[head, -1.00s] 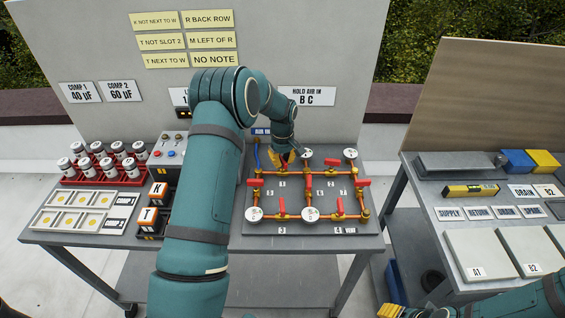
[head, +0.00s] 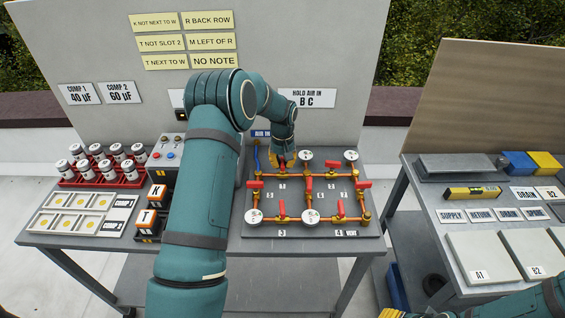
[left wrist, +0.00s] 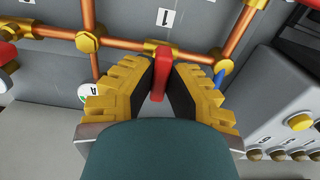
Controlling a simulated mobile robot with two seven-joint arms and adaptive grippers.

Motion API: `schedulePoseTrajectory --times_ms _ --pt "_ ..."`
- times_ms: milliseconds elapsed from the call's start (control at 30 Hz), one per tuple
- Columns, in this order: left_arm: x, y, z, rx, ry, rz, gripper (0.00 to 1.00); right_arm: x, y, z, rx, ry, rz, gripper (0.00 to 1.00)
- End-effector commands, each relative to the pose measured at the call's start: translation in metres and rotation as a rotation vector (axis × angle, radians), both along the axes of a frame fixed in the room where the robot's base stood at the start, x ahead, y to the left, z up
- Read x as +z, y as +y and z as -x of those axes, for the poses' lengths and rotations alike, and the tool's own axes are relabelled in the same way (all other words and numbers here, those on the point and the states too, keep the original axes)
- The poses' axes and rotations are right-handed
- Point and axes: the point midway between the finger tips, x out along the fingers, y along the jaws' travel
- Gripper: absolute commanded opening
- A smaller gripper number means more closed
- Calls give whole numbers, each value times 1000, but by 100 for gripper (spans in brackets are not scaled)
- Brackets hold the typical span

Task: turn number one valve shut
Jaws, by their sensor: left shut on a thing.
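The number one valve has a red handle (left wrist: 161,72), seen in the left wrist view beside the label 1 (left wrist: 165,17). The handle stands across the copper pipe (left wrist: 125,45). My left gripper (left wrist: 160,85) has its dark pads on both sides of the handle and is shut on it. In the head view, my left gripper (head: 284,161) is at the top left of the pipe board (head: 325,232), above its own label 1, and hides most of this valve. Only a yellow edge of my right gripper (head: 389,313) shows at the bottom; its jaws are unclear.
Other red valve handles (head: 362,185) and white round gauges (head: 351,156) stand close by on the same board. A blue hose (head: 257,157) runs at its left edge. A second table with grey lidded boxes (head: 478,258) is at the right.

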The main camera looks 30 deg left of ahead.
Motion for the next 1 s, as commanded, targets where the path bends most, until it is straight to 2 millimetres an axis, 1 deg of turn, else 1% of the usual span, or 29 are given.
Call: schedulePoseTrajectory --times_ms 233,267,300,333,633,733,867,1000 --pt "-2 -1 2 0 6 2 0 0 0 0 0 0 0 47" --pt "-2 -1 2 0 6 2 21 0 0 0 0 0 0 47" --pt "-2 -1 2 0 6 2 35 0 0 0 0 0 0 47" --pt "-2 -1 1 0 6 2 44 0 0 0 0 0 0 47" --pt "0 0 0 1 2 1 44 0 0 0 0 0 0 47" --pt "5 0 0 1 -1 -1 44 0 0 0 0 0 0 47" --pt "23 0 0 1 -2 -1 44 0 0 0 0 0 0 47" --pt "52 0 -1 1 -3 -1 44 0 0 0 0 0 0 47"
